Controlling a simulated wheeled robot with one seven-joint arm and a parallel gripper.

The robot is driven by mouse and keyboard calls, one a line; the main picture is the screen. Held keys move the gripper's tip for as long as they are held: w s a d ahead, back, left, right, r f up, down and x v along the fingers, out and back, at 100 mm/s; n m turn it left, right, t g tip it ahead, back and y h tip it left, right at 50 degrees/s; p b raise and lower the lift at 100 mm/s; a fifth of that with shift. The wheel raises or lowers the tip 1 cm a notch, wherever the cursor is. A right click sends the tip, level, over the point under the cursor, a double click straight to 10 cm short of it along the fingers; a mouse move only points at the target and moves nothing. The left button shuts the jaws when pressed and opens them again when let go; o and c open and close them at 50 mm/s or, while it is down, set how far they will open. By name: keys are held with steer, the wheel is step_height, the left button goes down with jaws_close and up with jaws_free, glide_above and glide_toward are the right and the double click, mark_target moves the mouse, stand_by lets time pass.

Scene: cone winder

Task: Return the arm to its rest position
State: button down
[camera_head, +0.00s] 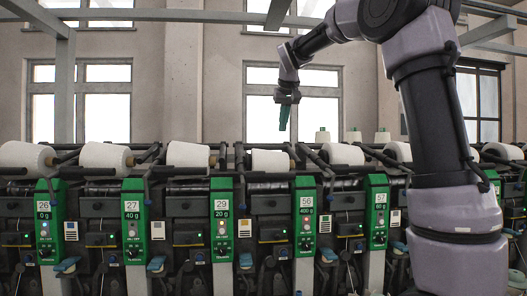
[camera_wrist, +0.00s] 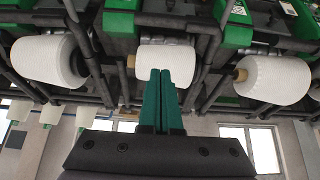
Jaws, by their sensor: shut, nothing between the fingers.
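My gripper (camera_head: 284,117) hangs at the end of my raised arm in the head view, pointing down above the row of winding positions. Its green fingers are together with nothing between them; in the wrist view the shut fingers (camera_wrist: 160,100) show at the middle. A white cone of yarn (camera_head: 270,160) lies below the gripper in the head view, with a clear gap between them. In the wrist view a white cone (camera_wrist: 166,62) appears behind the fingertips, partly covered by them.
The cone winder carries several white cones, such as one at the left (camera_head: 105,156), with green numbered panels (camera_head: 221,220) below. Small white cones (camera_head: 354,136) stand behind. A grey overhead beam (camera_head: 150,15) crosses above. The space around the gripper is free.

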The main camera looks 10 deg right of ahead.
steer(key=s+d+f+m+y, duration=0.1)
steer(key=s+d+f, duration=0.2)
steer(key=s, duration=0.6)
steer(key=s+d+f+m+y, duration=0.1)
steer(key=s+d+f, duration=0.1)
steer(key=s, duration=0.7)
steer(key=s+f+m, duration=0.2)
steer(key=s+f, duration=0.9)
steer(key=s, duration=0.3)
steer(key=shift+s+d+f, duration=0.2)
steer(key=shift+d+f, duration=0.1)
steer(key=shift+d, duration=0.1)
